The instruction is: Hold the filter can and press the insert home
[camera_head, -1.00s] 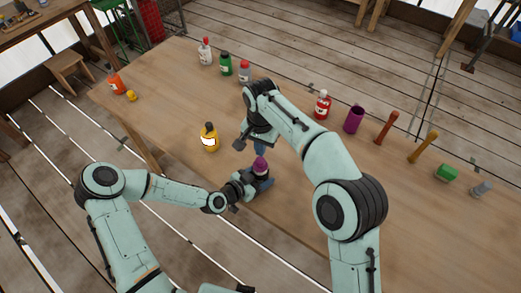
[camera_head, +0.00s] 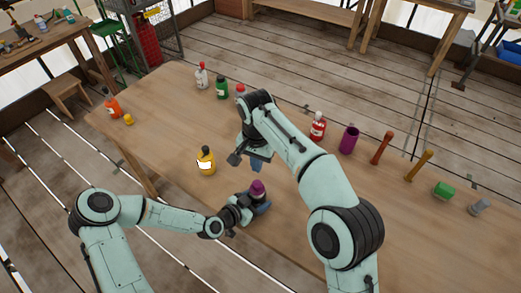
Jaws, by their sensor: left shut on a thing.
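My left gripper (camera_head: 259,204) is shut on the filter can at the table's near edge. The can is mostly hidden by the gripper's blue-grey fingers. A purple domed piece (camera_head: 258,187), which looks like the insert, shows at the top of the can. I cannot tell how deep it sits. My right gripper (camera_head: 257,166) is above and beyond the purple piece, with a gap between them in the picture. Its fingers point down and are partly hidden by its own arm, so I cannot tell whether they are open.
On the wooden table (camera_head: 165,115), a yellow bottle (camera_head: 206,162) stands left of the can. More bottles stand at the far left. The table between is clear.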

